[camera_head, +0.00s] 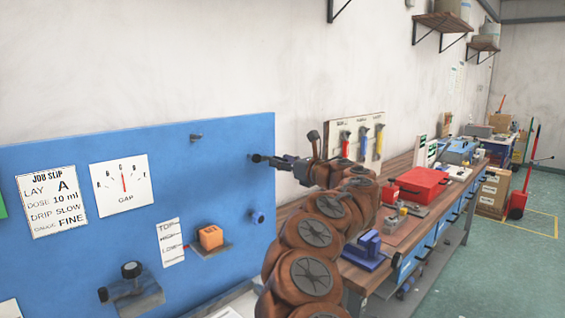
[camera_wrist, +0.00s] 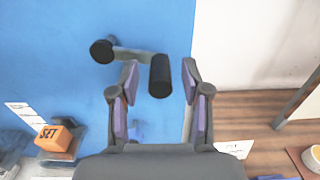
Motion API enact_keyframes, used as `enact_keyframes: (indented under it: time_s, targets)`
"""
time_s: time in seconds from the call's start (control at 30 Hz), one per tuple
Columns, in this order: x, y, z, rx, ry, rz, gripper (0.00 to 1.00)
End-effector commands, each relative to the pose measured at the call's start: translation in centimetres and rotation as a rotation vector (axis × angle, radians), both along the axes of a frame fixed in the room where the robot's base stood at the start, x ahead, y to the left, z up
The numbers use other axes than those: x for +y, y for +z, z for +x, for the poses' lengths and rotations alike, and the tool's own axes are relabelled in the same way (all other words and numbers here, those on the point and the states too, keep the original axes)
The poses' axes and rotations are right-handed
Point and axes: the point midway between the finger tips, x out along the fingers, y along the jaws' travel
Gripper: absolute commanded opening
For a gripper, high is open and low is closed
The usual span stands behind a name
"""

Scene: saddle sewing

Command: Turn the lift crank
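The lift crank (camera_wrist: 126,55) is on the blue panel in the wrist view. It has a round black hub, a short grey arm and a black cylindrical handle (camera_wrist: 160,76). My gripper (camera_wrist: 159,70) is open, with one finger on each side of the handle. Gaps show between the handle and both fingers. In the head view the crank's dark end (camera_head: 257,158) shows at the panel's right edge, with my gripper (camera_head: 284,162) right beside it; my arm and gripper hide part of that area.
The blue panel (camera_head: 80,160) carries a GAP dial (camera_head: 122,186), a job slip (camera_head: 52,200), a TOP/HIGH/LOW scale (camera_head: 171,243) and an orange SET block (camera_head: 210,237) on a ledge. A wooden bench (camera_head: 402,238) with a red box (camera_head: 418,185) stands to the right.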

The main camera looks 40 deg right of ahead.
Motion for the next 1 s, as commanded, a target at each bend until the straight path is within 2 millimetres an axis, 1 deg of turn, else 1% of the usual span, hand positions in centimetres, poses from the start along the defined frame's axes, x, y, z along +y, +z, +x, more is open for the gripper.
enact_keyframes:
  time_s: [0.03,0.07,0.43,0.8,0.83,1.0]
  targets:
    - [0.01,-0.01,0.00,0.000,0.000,0.000,0.41]
    - [0.02,-0.01,0.01,0.000,0.000,0.000,0.38]
    - [0.03,-0.01,0.01,0.000,0.000,0.000,0.00]
    - [0.03,-0.01,0.01,0.000,0.000,0.000,0.00]
    - [0.52,0.01,0.07,0.001,0.000,-0.001,0.00]
    - [0.09,-0.01,0.00,0.000,0.001,-0.010,0.00]
